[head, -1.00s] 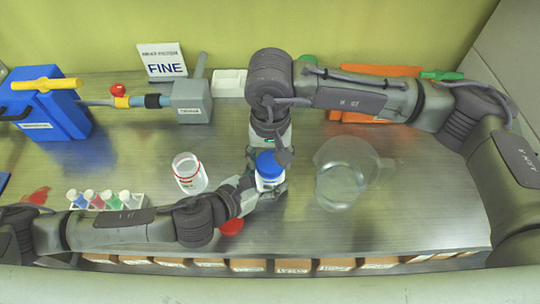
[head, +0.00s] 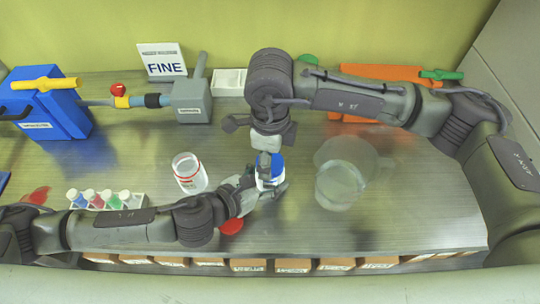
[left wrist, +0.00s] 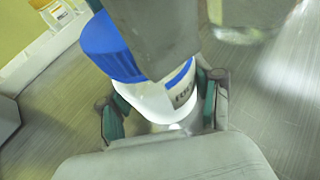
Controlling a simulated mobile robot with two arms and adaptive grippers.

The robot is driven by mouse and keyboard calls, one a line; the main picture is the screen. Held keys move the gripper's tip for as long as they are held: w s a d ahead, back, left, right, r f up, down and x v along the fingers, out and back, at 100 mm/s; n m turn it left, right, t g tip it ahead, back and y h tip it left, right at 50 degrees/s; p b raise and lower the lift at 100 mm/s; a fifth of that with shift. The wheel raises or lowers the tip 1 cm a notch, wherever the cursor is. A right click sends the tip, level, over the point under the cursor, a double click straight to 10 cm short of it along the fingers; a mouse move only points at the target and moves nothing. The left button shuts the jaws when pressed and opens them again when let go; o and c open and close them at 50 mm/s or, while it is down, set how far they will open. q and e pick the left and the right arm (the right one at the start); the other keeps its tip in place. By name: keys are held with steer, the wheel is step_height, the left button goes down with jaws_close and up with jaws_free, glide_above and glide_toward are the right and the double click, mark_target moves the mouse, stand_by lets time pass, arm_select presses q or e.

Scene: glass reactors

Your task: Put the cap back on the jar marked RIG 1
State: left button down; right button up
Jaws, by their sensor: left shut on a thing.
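A white jar (left wrist: 160,100) with a blue cap (left wrist: 110,50) on its top shows in the left wrist view. Its label is partly hidden, so I cannot read it in full. In the head view the blue cap (head: 277,166) is partly behind my right gripper (head: 267,160). My left gripper (head: 258,192) is shut around the jar's body; its fingers also show in the left wrist view (left wrist: 165,105). My right gripper is above the jar, with a grey finger in front of the cap. I cannot tell whether it grips the cap.
An open clear jar (head: 190,174) with red markings stands to the left. A large glass vessel (head: 342,175) stands close on the right. A rack of small vials (head: 106,199) is at the front left. A red disc (head: 231,227) lies near my left arm.

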steer(key=m, duration=0.6)
steer(key=o, duration=1.4)
steer(key=shift+c, duration=0.2)
step_height(320, 180, up, 12)
arm_select(q)
steer(key=shift+c, duration=0.6)
jaws_free()
